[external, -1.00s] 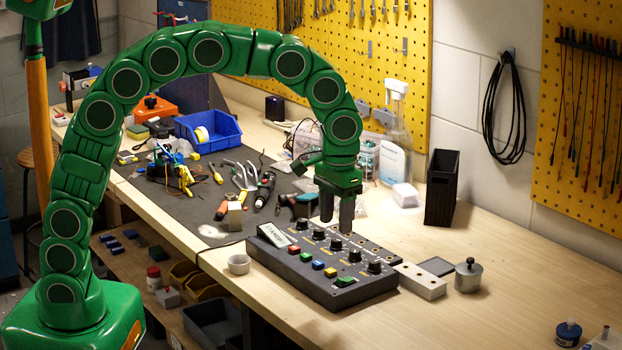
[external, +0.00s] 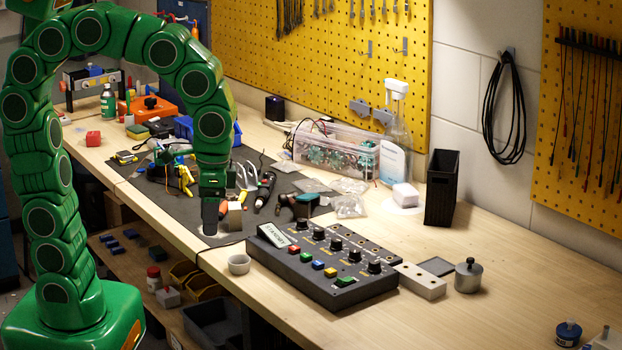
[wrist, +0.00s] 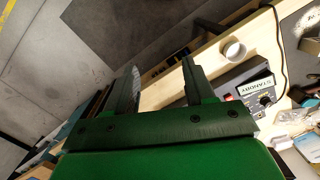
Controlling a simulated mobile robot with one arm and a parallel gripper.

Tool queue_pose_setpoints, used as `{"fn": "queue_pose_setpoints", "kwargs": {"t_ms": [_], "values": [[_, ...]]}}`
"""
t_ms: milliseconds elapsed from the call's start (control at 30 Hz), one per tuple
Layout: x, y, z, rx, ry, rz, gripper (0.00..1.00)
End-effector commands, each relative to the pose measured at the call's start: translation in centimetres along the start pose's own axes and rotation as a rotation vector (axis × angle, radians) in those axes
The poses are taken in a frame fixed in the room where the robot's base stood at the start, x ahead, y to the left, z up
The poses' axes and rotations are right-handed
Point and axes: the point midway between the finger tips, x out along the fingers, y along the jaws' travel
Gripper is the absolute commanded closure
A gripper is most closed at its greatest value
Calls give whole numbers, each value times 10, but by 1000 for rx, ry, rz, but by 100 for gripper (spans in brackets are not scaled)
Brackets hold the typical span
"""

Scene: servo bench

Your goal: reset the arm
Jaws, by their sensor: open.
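My green arm arches over the left end of the bench in the external view. My gripper (external: 210,215) points down near the bench's front edge, left of the control box. In the wrist view my gripper (wrist: 160,82) shows two dark fingers set apart with nothing between them. The black control box (external: 322,268) lies on the bench with knobs, coloured buttons and a label reading STANDBY. Its label end also shows in the wrist view (wrist: 258,87), to the right of the fingers. In the external view the fingers overlap each other.
A small white cup (external: 239,264) stands by the front edge near the box. A brass-coloured block (external: 233,218) is close beside my gripper in the picture. Tools lie on the dark mat (external: 268,226). A metal weight (external: 468,276) stands right of the box.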

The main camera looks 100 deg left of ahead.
Motion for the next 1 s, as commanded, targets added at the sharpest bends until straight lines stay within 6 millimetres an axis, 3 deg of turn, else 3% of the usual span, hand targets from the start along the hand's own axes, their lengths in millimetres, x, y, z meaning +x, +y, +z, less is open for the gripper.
{"fn": "queue_pose_setpoints", "kwargs": {"t_ms": [400,600,800,1000], "values": [[27,-9,107,207,-29,-9,46],[43,-16,146,291,-42,-13,46],[51,-20,165,332,-50,-16,46],[52,-20,166,337,-51,-16,46]]}}
